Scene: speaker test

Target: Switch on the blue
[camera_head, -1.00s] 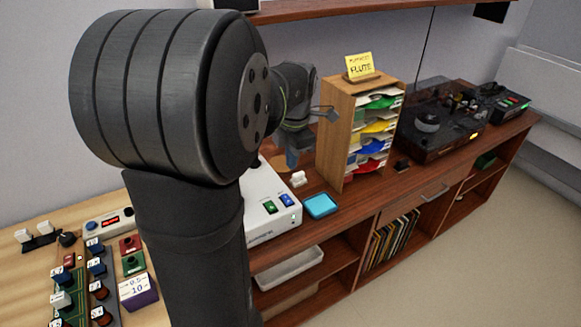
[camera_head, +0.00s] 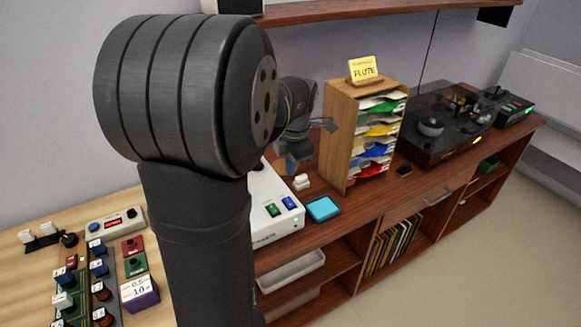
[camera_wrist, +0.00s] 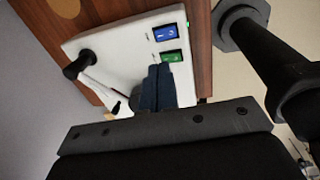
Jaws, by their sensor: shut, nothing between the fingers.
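A white box (camera_head: 262,190) stands on the wooden counter with a blue rocker switch (camera_head: 290,202) and a green rocker switch (camera_head: 272,210) side by side on its top. In the wrist view the blue switch (camera_wrist: 165,33) lies beyond the green switch (camera_wrist: 171,57). My gripper (camera_wrist: 160,68) is shut, its dark blue fingertips appearing just short of the green switch; contact cannot be told. In the head view my gripper (camera_head: 292,168) is partly hidden by my arm and appears above the back of the box.
A wooden paper sorter (camera_head: 342,135) and a turntable (camera_head: 428,140) stand further right. Button panels (camera_head: 115,220) are at left. A shelf (camera_head: 370,14) hangs above.

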